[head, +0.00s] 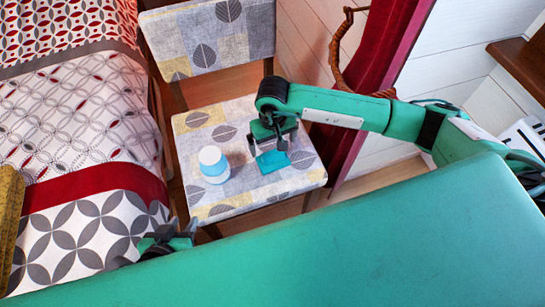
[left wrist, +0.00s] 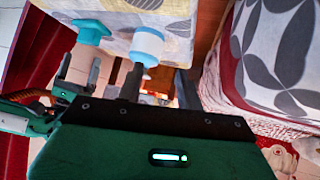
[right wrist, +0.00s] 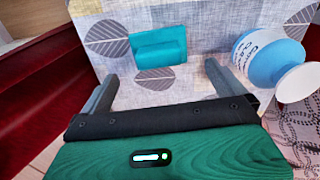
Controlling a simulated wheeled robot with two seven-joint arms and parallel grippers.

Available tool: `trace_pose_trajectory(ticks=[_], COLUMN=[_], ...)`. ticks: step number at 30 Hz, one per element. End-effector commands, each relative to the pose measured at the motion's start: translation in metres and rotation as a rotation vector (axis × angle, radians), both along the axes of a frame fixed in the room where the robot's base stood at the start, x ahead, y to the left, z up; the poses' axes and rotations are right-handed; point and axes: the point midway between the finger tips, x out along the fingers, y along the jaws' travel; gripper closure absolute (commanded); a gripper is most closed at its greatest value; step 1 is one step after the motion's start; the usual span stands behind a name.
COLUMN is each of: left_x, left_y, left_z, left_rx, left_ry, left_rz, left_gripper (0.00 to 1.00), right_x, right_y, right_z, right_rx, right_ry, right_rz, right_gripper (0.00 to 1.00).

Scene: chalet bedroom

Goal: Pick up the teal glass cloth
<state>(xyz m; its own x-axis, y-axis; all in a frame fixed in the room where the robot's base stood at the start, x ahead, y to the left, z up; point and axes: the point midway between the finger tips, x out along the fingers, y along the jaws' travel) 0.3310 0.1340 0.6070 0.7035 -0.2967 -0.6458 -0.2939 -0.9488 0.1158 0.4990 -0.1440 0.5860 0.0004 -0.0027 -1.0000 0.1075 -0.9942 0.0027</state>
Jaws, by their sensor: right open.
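The teal glass cloth (head: 272,161) lies on the patterned chair seat (head: 225,125), folded with a raised ridge. It shows whole in the right wrist view (right wrist: 158,47) and near the seat edge in the left wrist view (left wrist: 92,30). My right gripper (head: 270,142) is open over the seat, close to the cloth. In its wrist view the cloth lies beyond and between the fingertips, with nothing held. My left gripper (head: 168,238) is low by the bed's corner, in front of the chair; its fingers look apart and empty.
A white and blue bottle (head: 213,165) stands on the seat left of the cloth, near the right gripper's finger in its wrist view (right wrist: 268,58). The bed (head: 80,130) is left. A red curtain (head: 375,55) and wall are right. The chair's backrest (head: 215,40) rises behind.

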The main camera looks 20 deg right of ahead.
Motion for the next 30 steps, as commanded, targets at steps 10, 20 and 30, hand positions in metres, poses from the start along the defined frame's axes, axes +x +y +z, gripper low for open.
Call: trace_pose_trajectory(ticks=[10,20,30], left_x=[0.003,0.007,0.007], left_y=[-0.008,-0.020,-0.021], left_z=[-0.001,0.000,0.001], left_rx=[-0.029,-0.073,-0.078], left_ry=[-0.052,-0.127,-0.134], left_rz=[-0.006,-0.014,-0.014], left_gripper=[0.64,0.64,0.64], right_x=[0.000,0.004,0.004], right_y=[0.000,-0.002,-0.002], right_z=[-0.038,-0.082,-0.086], right_rx=[0.003,0.004,0.003], right_ry=[0.001,0.001,-0.001], right_rz=[-0.002,-0.002,-0.002], right_gripper=[0.00,0.00,0.08])
